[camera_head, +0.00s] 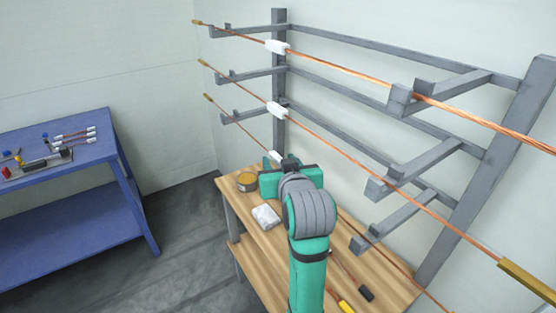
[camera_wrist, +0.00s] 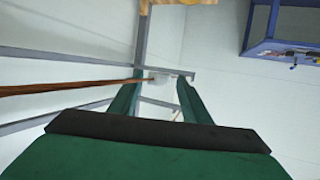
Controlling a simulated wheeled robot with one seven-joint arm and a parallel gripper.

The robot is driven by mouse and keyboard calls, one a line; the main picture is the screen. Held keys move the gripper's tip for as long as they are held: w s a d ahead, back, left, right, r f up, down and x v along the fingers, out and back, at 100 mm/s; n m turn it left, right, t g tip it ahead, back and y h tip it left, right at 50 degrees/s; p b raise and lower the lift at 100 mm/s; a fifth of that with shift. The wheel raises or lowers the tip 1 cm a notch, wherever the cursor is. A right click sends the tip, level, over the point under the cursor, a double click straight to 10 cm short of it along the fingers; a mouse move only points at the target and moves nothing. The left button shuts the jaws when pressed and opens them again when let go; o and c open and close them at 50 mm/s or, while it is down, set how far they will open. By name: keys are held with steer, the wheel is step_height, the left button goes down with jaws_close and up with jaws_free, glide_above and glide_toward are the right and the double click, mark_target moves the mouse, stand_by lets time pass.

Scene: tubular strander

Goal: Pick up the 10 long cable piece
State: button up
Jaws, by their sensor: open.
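Three long copper cables lie on the wall rack: a top cable (camera_head: 350,72), a middle cable (camera_head: 330,140) and a lowest one, each with a white tag. No number is readable on the tags. My gripper (camera_head: 285,164) is open, close to the white tag (camera_head: 276,157) of the lowest cable. In the wrist view, a copper cable (camera_wrist: 60,87) runs in from the left to a white tag (camera_wrist: 158,76), which shows between the tips of my open gripper (camera_wrist: 157,84). I cannot tell whether the fingers touch the cable. My arm hides part of the lowest cable.
The grey rack (camera_head: 279,90) has several arms sticking out along the wall. Below it stands a wooden table (camera_head: 258,208) with a tin (camera_head: 247,181), a white cloth-like bundle (camera_head: 266,216) and hand tools. A blue table (camera_head: 70,220) with short cable pieces stands left, with open floor between.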

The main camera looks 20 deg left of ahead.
jaws_close()
steer(key=shift+a, duration=0.1)
steer(key=shift+r, duration=0.15)
